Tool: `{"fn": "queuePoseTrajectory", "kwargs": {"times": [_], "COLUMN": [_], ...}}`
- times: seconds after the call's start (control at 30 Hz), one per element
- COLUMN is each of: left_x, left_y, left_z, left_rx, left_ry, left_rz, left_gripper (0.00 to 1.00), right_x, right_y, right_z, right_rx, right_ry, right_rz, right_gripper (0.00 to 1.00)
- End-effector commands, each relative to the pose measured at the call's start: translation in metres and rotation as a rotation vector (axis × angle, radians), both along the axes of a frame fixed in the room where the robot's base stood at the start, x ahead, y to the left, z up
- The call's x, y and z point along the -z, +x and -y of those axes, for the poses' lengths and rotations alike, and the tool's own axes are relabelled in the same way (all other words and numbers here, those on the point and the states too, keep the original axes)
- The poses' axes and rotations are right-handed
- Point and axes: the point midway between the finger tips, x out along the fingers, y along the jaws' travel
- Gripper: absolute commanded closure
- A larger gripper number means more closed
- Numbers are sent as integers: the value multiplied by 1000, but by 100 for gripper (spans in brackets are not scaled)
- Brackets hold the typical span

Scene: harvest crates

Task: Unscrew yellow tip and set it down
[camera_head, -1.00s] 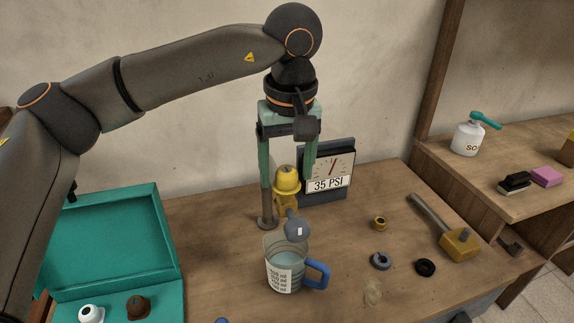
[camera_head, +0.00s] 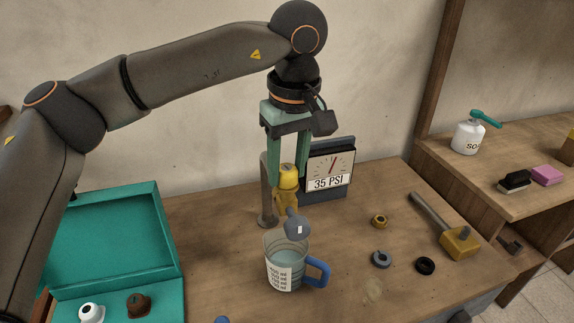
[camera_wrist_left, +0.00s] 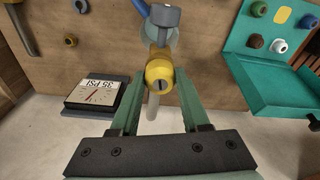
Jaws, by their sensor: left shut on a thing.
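The yellow tip (camera_head: 288,176) is a rounded cap with a dark slot on top. It sits on the yellow tap body (camera_head: 283,201) beside an upright metal post (camera_head: 266,190). My left gripper (camera_head: 288,180) points straight down from above and is shut on the yellow tip, one green finger on each side. The wrist view shows the yellow tip (camera_wrist_left: 159,72) between the fingertips. The tip still looks in line with the tap body, and I see no gap between them. My right gripper is in neither view.
A measuring jug (camera_head: 283,268) with a blue handle stands under the grey spout (camera_head: 297,226). A gauge reading 35 PSI (camera_head: 329,170) stands behind. Rings and a mallet (camera_head: 459,245) lie to the right, an open teal case (camera_head: 112,240) to the left. Bare bench lies between jug and case.

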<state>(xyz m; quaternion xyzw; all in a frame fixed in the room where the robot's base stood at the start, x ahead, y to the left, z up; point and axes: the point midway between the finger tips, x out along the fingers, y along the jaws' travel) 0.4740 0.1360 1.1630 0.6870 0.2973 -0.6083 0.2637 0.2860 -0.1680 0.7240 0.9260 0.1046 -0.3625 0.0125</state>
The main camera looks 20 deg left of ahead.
Motion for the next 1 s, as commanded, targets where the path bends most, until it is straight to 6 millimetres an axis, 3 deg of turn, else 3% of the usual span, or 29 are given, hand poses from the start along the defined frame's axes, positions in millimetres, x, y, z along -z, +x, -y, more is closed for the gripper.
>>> {"fn": "queuePoseTrajectory", "kwargs": {"times": [0.5, 0.63, 0.87, 0.9, 1.0], "left_x": [-1, -1, -1, -1, -1], "left_y": [2, 2, 2, 2, 2], "left_z": [1, 1, 1, 1, 1], "left_rx": [-716, -812, -828, -828, -827], "left_ry": [0, 0, -1, -1, -1], "left_rz": [-1, 0, 0, 0, 0], "left_gripper": [100, 100, 100, 53, 42], "right_x": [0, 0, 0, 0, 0], "right_y": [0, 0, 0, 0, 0], "right_z": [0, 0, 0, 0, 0], "right_rx": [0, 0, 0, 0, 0], "right_ry": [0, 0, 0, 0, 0], "right_rz": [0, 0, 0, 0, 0], "right_gripper": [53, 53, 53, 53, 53]}}
